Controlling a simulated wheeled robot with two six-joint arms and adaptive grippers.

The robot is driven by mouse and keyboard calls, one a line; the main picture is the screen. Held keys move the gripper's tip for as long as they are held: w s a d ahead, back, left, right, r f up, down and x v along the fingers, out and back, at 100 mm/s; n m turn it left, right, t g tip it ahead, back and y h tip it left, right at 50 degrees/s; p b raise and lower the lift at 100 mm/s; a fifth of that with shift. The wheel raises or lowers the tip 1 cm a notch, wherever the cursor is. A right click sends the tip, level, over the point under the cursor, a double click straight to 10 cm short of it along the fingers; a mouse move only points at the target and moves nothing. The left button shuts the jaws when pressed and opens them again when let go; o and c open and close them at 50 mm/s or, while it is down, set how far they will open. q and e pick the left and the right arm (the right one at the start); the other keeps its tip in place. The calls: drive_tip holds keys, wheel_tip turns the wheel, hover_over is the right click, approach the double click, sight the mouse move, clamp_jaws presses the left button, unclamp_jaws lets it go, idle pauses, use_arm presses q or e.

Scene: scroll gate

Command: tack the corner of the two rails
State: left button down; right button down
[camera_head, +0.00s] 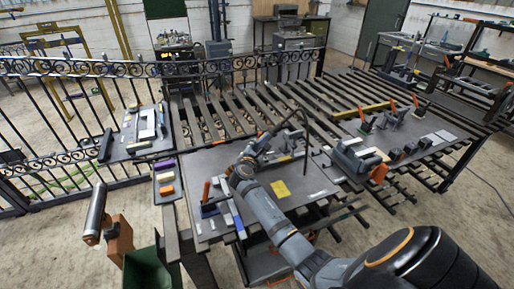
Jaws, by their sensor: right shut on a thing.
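My right gripper (272,131) is over the middle table, shut on a dark, thin tool with a curved neck (301,112), which looks like a welding torch. The neck arches up and bends down to the right, toward the back right of the plate. Below it lie dark and pale bar pieces (287,157) that may be the two rails. Their corner is too small and partly hidden by my arm, so I cannot tell whether the tip touches it. My left gripper is not in view.
A dark work plate (262,205) carries a yellow square (280,190) and bars at its left edge. A right plate (425,128) holds orange-handled clamps (365,122). A scrolled iron gate (60,115) stands at left. A green bin (147,270) is at the front left.

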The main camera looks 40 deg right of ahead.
drive_tip(key=shift+r, duration=0.15)
idle(0.4)
drive_tip(key=shift+w+a+f+b, duration=0.3)
drive_tip(key=shift+a+f, duration=0.1)
drive_tip(key=shift+f, duration=0.15)
drive_tip(key=shift+s, duration=0.1)
idle(0.7)
